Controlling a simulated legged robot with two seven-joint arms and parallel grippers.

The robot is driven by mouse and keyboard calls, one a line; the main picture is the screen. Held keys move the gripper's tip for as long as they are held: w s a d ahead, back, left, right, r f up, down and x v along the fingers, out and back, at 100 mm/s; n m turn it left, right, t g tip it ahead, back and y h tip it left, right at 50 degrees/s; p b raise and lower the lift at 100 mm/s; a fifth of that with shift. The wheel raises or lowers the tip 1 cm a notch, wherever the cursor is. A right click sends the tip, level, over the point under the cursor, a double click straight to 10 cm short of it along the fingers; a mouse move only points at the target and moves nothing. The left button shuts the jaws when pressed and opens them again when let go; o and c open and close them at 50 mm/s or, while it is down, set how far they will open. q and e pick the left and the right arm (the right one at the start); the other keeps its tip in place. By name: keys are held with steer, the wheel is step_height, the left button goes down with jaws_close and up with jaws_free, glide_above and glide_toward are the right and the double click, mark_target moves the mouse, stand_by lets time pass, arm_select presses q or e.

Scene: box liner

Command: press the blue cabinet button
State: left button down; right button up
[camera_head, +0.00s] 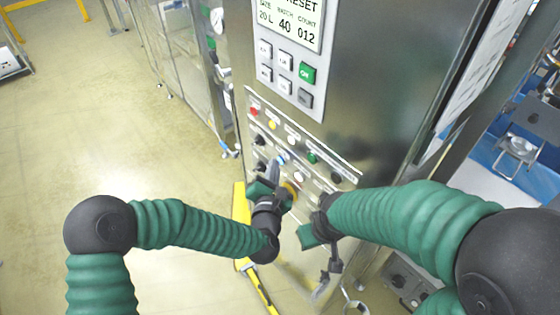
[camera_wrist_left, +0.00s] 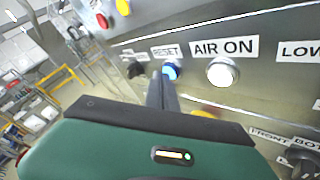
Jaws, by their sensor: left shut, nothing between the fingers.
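The blue button (camera_wrist_left: 170,71) sits on the metal cabinet panel under a RESET label, beside a white AIR ON button (camera_wrist_left: 222,71). In the head view the blue button (camera_head: 282,157) shows just above my left gripper (camera_head: 274,164). My left gripper is shut and empty, and its tip (camera_wrist_left: 163,76) overlaps the lower left of the button in the left wrist view. I cannot tell for sure whether it touches. My right gripper (camera_head: 327,278) hangs lower right in front of the cabinet, and its fingers are too unclear to judge.
The panel carries several other buttons, among them red (camera_head: 254,111), yellow (camera_head: 273,124) and green (camera_head: 313,157) ones. A keypad (camera_head: 286,72) and display (camera_head: 290,22) are above. A yellow floor frame (camera_head: 241,212) stands at the cabinet's left. Open floor (camera_head: 110,130) lies left.

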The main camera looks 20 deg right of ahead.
arm_select(q)
steer(key=shift+d, duration=0.25)
steer(key=shift+a, duration=0.15)
stand_by(0.3)
steer(key=shift+s+a, duration=0.2)
steer(key=shift+a, duration=0.35)
steer(key=shift+a, duration=0.1)
steer(key=a, duration=0.1)
steer(key=s+a, duration=0.1)
steer(key=a, duration=0.1)
steer(key=s+a, duration=0.1)
steer(key=shift+a, duration=0.3)
steer(key=shift+d, duration=0.1)
stand_by(0.3)
